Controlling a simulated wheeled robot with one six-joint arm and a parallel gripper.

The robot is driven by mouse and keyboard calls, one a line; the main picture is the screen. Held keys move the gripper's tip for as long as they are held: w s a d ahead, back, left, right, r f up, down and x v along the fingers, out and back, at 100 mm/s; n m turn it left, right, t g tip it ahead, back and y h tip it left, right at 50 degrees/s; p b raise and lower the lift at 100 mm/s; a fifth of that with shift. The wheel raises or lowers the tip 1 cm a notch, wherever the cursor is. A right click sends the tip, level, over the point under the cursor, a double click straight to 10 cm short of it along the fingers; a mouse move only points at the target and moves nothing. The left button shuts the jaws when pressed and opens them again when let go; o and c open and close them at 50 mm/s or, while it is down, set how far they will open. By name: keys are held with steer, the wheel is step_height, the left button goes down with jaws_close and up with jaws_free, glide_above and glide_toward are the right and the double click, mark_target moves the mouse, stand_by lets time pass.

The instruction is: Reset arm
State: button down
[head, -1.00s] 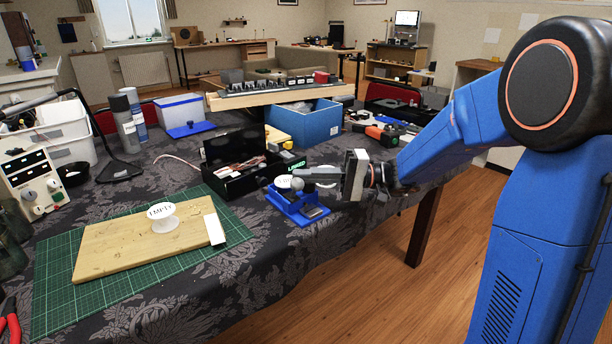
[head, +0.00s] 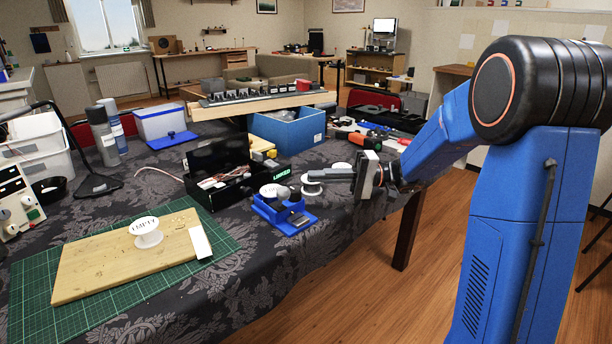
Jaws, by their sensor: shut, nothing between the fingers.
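My gripper (head: 328,174) is shut and empty, at the end of my blue arm. It points left over the table, near its right edge. A blue holder (head: 285,211) with a white-topped spool (head: 272,190) stands below and left of the fingers, apart from them in the picture. A small white spool (head: 311,187) shows just beside the fingertips. Whether they touch it I cannot tell. Another white disc (head: 340,166) shows behind the fingers, partly hidden.
A white spool marked EMPTY (head: 147,232) stands on a wooden board (head: 85,260) on a green cutting mat (head: 28,290). A black open box (head: 222,170), a blue bin (head: 290,131) and tools crowd the table behind. The floor (head: 400,300) at right is clear.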

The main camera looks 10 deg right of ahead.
steer(key=shift+d+f, duration=0.1)
steer(key=shift+d, duration=0.35)
steer(key=s+a+f+g+h, duration=0.1)
steer(key=s+f+h, duration=0.3)
steer(key=s, duration=0.6)
steer(key=s+f+g+h, duration=0.15)
steer(key=s+h, duration=0.35)
steer(key=s, duration=0.6)
steer(key=s+d+f+t+h, duration=0.3)
steer(key=s+d+t+h, duration=0.4)
steer(key=d, duration=0.6)
steer(key=s+h, duration=0.2)
steer(key=s, duration=0.1)
steer(key=shift+d+f+m+h, duration=0.3)
steer(key=shift+d+m, duration=0.05)
steer(key=shift+m, duration=0.05)
